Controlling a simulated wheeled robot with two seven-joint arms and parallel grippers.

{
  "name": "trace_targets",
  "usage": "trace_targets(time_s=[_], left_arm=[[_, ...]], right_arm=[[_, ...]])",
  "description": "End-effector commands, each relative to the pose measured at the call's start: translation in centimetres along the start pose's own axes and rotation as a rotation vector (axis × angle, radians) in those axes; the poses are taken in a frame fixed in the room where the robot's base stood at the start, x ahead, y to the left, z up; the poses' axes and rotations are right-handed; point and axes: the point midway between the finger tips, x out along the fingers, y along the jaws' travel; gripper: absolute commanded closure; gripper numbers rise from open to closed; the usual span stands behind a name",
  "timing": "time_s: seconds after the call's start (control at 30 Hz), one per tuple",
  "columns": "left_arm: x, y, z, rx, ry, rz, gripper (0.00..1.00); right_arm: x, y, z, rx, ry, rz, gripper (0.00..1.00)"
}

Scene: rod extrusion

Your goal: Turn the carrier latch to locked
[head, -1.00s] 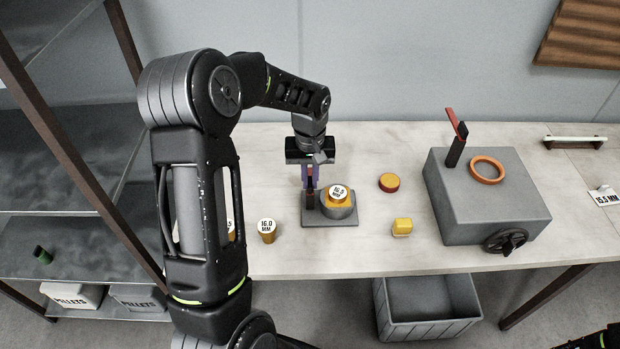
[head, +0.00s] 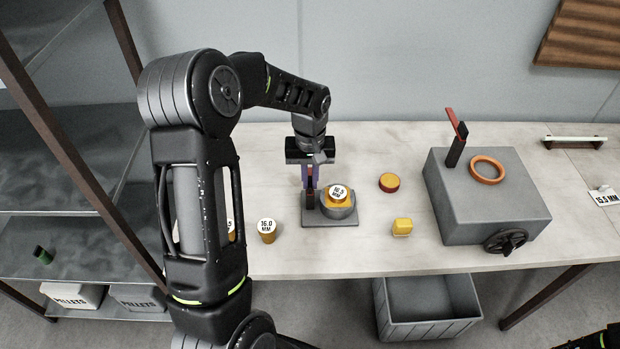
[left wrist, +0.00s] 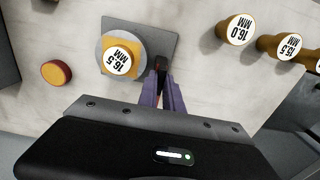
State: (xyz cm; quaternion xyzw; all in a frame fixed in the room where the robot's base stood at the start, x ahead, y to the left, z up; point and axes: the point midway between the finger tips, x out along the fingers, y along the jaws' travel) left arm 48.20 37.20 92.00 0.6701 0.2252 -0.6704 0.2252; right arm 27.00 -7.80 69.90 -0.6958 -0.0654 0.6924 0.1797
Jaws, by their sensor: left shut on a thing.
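The carrier (head: 345,222) is a grey plate with a round grey holder on the table. An orange die marked 16.5 MM (head: 338,194) sits in the holder, and it also shows in the left wrist view (left wrist: 118,60). The latch (head: 310,199) is a dark upright post with a red part, at the left side of the holder. My left gripper (head: 309,184) points down from behind, its purple fingers (left wrist: 161,90) shut on the latch. The fingers partly hide the latch, and I cannot read its exact angle. My right gripper is not seen.
Dies marked 16.0 MM (head: 267,231) stand left of the carrier, partly behind my arm. A grey machine box (head: 490,205) with an orange ring (head: 487,170) stands farther right. A grey bin (head: 428,310) is below.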

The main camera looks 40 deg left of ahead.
Motion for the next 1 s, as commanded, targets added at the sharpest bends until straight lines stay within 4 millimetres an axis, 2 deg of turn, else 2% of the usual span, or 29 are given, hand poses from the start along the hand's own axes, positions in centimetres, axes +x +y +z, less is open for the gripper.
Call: trace_targets(time_s=[0.27,0.47,1.0], left_arm=[[0.0,0.0,0.0,0.051,0.001,0.000,1.00],[0.1,0.1,0.0,0.153,0.000,0.000,1.00],[0.1,0.4,0.1,0.629,0.002,0.001,1.00]], right_arm=[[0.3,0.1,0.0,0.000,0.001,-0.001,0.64],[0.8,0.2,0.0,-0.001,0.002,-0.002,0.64],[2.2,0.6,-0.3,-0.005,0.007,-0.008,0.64]])
